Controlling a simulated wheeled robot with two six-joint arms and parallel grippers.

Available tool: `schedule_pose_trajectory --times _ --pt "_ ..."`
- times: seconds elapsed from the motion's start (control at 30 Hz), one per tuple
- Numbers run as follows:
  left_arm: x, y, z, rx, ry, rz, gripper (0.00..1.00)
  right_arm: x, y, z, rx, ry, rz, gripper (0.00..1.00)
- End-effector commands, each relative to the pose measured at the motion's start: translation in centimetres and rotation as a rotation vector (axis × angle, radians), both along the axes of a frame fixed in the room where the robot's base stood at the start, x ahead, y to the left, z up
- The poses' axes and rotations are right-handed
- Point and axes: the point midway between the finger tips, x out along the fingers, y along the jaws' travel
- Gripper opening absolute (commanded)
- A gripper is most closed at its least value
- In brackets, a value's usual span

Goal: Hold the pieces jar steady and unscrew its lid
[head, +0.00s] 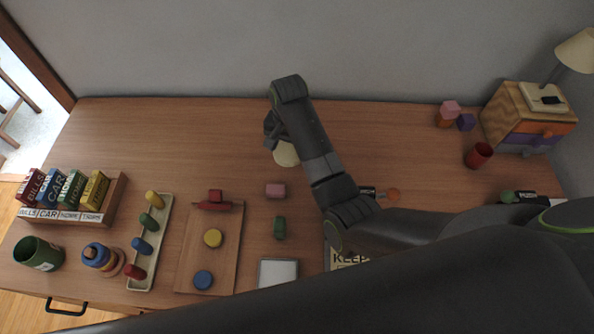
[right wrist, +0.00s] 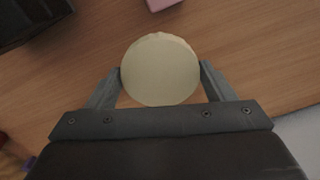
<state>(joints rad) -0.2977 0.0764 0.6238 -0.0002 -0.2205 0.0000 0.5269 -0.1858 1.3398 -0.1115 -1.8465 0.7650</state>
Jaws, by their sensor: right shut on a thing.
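The pieces jar shows as a round cream lid (head: 286,154) near the middle of the table, partly covered by my right arm. In the right wrist view the lid (right wrist: 160,70) is seen from above as a pale disc, and the jar's body below it is hidden. My right gripper (right wrist: 160,78) has one finger on each side of the disc and is shut on it. In the head view the right gripper (head: 274,134) is at the lid's far left edge, mostly hidden by its own wrist. My left gripper is not in view.
A pink block (head: 276,190) and a green block (head: 280,228) lie in front of the jar. A wooden board (head: 226,258) with shapes and a peg tray (head: 137,282) are at left. A red cup (head: 478,155) stands at right. The table behind the jar is clear.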

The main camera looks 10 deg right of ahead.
Motion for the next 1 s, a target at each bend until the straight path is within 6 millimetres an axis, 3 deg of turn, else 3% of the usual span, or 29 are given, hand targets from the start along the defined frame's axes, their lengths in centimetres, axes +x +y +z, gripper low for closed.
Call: schedule_pose_trajectory --times 0.03,0.1,0.3,0.6,1.0 --pt "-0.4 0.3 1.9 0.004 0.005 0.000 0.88 -1.3 -0.9 0.6 -0.003 0.005 -0.071 0.48" --pt "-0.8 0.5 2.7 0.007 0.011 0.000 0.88 -2.5 -1.9 0.3 -0.010 0.006 -0.158 0.48" --pt "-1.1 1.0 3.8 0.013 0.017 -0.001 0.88 -4.6 -3.5 -0.4 -0.021 0.006 -0.299 0.48" --pt "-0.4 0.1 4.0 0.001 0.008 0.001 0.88 -4.9 -3.7 -5.0 -0.024 0.008 -0.317 0.48" --pt "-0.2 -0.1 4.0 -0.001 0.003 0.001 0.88 -4.9 -3.7 -9.0 -0.024 0.008 -0.314 0.48"
